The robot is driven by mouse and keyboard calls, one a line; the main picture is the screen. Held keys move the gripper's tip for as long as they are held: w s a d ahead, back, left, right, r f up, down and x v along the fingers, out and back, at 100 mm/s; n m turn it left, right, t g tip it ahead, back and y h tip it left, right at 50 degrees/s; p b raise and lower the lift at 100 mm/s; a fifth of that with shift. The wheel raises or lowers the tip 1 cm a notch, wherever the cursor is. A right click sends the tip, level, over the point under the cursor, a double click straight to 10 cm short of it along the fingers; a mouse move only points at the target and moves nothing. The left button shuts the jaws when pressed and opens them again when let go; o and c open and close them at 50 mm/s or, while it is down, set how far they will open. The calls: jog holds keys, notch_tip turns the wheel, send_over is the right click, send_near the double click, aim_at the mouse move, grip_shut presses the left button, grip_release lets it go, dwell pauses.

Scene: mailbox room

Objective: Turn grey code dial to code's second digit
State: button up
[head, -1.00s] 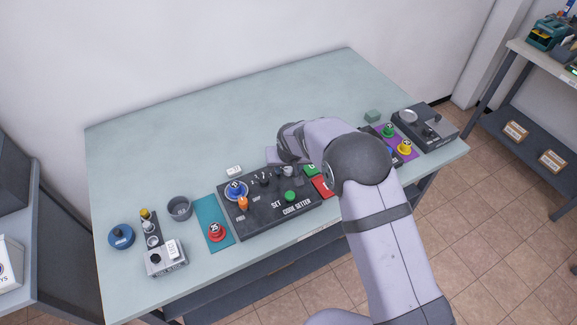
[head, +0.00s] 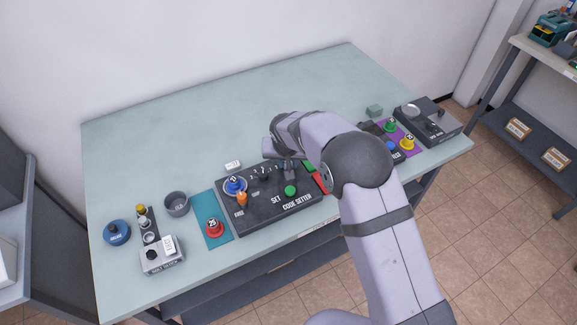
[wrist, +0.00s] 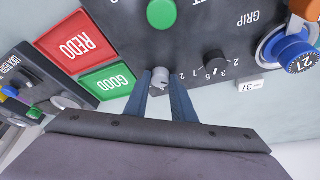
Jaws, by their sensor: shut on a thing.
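The grey code dial (wrist: 160,80) is a small round knob on the dark code setter panel (wrist: 130,30), with digits around it that are partly hidden. My gripper (wrist: 161,84) has one finger on each side of the dial and is shut on it, pointing down at the panel. In the head view my gripper (head: 288,174) is over the panel's back right part, and my arm hides much of that area. A small white card (wrist: 250,86) lies behind the panel; its print is too small to read surely.
A black dial (wrist: 214,62) is beside the grey one. A blue dial (head: 235,186), orange lever (head: 242,199) and green button (head: 291,191) are on the panel. GOOD (wrist: 107,80) and REDO (wrist: 76,42) pads adjoin it. The table's back is clear.

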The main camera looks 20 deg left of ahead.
jog(key=m+b, duration=0.2)
jog(key=b, duration=0.1)
jog(key=shift+a+f+h, duration=0.15)
jog(key=shift+f+h, duration=0.15)
jog(key=shift+h, duration=0.1)
jog(key=shift+a+r+m+h+b, duration=0.15)
jog(key=shift+m+h+b, duration=0.2)
jog(key=shift+m+b, duration=0.45)
jog(key=shift+d+r+m+h+b, duration=0.1)
jog(key=shift+m+h+b, duration=0.3)
jog(key=shift+m, duration=0.8)
jog(key=o, duration=1.1)
jog(key=shift+c, duration=0.2)
jog(key=shift+r, duration=0.1)
jog(key=b+v, duration=0.1)
jog(key=v, duration=0.6)
